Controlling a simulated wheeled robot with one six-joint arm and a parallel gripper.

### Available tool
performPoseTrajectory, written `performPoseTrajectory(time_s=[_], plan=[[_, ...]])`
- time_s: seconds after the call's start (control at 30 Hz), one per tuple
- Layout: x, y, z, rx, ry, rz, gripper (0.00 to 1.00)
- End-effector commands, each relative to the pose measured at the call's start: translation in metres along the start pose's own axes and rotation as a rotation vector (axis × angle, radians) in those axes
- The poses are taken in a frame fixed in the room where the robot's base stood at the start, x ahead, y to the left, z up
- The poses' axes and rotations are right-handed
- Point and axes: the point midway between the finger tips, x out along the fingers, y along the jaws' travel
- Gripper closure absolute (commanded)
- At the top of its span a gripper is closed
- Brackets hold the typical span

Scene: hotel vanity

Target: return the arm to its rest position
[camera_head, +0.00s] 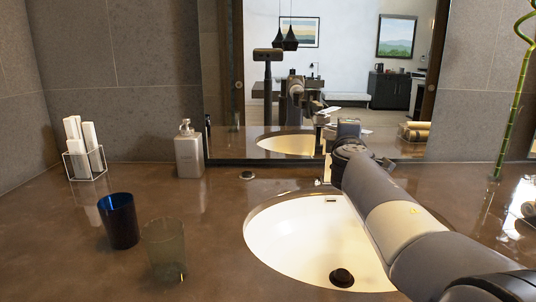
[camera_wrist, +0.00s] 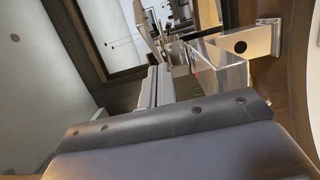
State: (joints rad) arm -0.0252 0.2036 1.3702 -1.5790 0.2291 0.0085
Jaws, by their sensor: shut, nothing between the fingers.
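My arm reaches from the lower right of the head view over the right side of the sink (camera_head: 300,240) toward the mirror. My gripper (camera_head: 348,128) is at its far end, close in front of the mirror and above the back of the counter. In the wrist view the gripper (camera_wrist: 158,85) shows beyond a dark grey housing; its fingers are together, with nothing seen held. The faucet is mostly hidden behind the arm in the head view.
A blue cup (camera_head: 119,221) and a greenish glass (camera_head: 165,249) stand left of the sink. A soap dispenser (camera_head: 188,152) and a wire holder with white rolls (camera_head: 85,150) stand farther back. A bamboo stem (camera_head: 511,110) rises at right. The mirror (camera_head: 330,60) is close behind my gripper.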

Motion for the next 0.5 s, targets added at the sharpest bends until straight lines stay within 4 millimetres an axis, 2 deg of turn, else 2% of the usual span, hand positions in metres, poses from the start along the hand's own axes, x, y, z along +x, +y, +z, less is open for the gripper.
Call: performPoseTrajectory(time_s=[0.5], plan=[[-0.002,0.004,-0.016,-0.002,-0.22,0.0,1.0]])
